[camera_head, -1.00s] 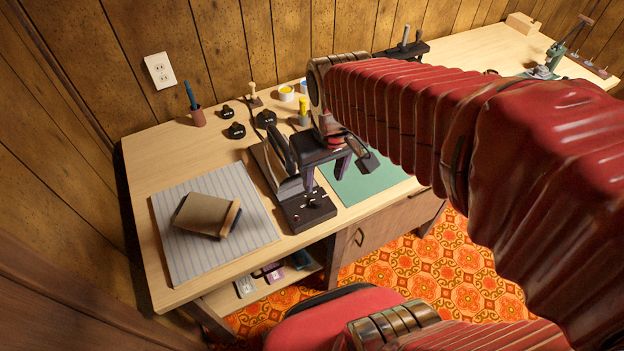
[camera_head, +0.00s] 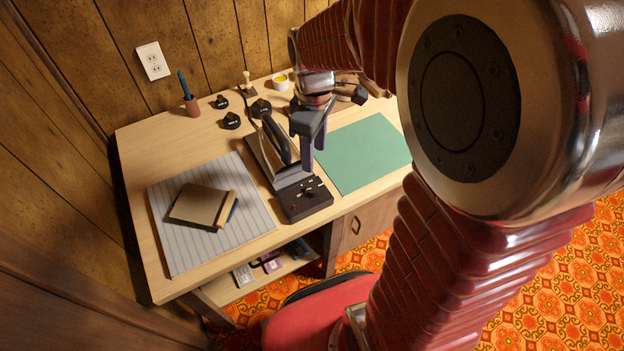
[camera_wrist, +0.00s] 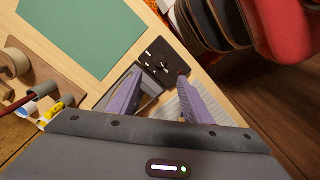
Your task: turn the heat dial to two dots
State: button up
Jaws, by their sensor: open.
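The iron (camera_head: 277,145) rests on a dark stand (camera_head: 262,150) on the table. At the stand's front end is a black control block (camera_head: 305,205) with the heat dial (camera_head: 309,190), white marks around it and a small red spot. The block also shows in the wrist view (camera_wrist: 182,52), just beyond my fingertips. The marks are too small to read, so I cannot tell the dial's setting. My gripper (camera_head: 313,160) is open and empty, pointing down above the stand, behind and above the dial and apart from it. Its two purple fingers frame the wrist view (camera_wrist: 158,80).
A green mat (camera_head: 362,150) lies right of the stand.

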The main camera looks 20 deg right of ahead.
aim_at(313, 188)
dwell(0.4)
notch_tip(313, 188, down, 14)
jog(key=shift+r, duration=0.1)
dwell(0.6)
jog(key=c, duration=1.1)
